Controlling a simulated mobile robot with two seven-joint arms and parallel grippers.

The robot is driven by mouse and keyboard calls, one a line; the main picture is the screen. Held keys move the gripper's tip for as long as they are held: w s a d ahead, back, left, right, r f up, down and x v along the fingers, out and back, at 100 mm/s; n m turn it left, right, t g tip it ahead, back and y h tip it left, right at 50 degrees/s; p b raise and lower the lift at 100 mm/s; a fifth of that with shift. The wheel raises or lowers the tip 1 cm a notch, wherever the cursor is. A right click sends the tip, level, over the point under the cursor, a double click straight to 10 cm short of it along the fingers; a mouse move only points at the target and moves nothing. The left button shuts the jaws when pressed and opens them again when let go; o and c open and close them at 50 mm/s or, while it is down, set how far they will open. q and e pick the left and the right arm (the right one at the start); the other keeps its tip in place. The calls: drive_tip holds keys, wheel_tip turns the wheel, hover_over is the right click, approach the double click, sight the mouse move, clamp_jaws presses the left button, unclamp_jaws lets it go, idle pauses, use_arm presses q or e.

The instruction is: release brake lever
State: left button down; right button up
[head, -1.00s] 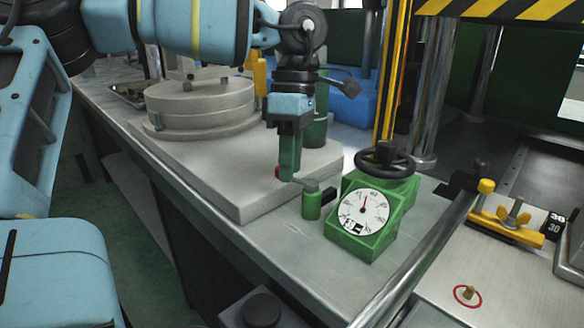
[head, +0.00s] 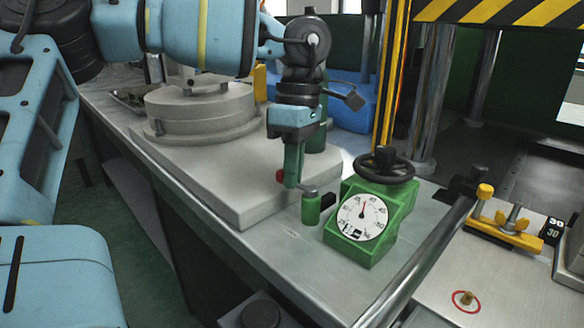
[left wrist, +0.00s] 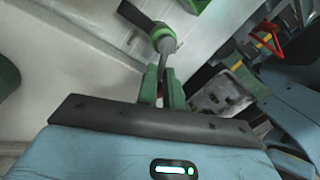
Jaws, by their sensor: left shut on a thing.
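The brake lever has a short green post (head: 311,210) on the bench and a grey arm that ends in a red knob (head: 281,176). My left gripper (head: 291,182) comes down from above and is shut on the lever near its knob end. In the left wrist view, the green fingers (left wrist: 163,92) close around the grey lever arm (left wrist: 168,62), which runs from the green-banded post (left wrist: 162,36). The fingers hide part of the lever in the head view. My right gripper is not in view.
A green gauge box (head: 366,240) with a white dial and black handwheel (head: 384,164) stands just right of the lever. A grey stepped round base (head: 199,108) is behind on the left. A metal rail (head: 415,258) runs along the right, beside a yellow clamp (head: 505,228).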

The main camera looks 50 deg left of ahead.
use_arm(q)
drive_tip(key=shift+w+a+m, duration=0.15)
drive_tip(key=shift+a+m, duration=0.1)
drive_tip(key=shift+m, duration=0.55)
drive_tip(key=shift+w+m+y, duration=0.15)
drive_tip(key=shift+m+y, duration=0.15)
drive_tip(key=shift+m, duration=0.2)
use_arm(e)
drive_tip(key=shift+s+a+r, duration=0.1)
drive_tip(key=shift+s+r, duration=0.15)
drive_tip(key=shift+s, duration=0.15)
use_arm(q)
drive_tip(key=shift+a, duration=0.1)
drive_tip(key=c, duration=1.7)
unclamp_jaws()
drive_tip(key=shift+c, duration=0.2)
drive_tip(key=o, duration=0.3)
drive_tip(key=shift+a, duration=0.2)
drive_tip(key=shift+o, duration=0.2)
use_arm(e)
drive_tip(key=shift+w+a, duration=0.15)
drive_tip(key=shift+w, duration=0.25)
use_arm(q)
drive_tip(key=shift+d, duration=0.15)
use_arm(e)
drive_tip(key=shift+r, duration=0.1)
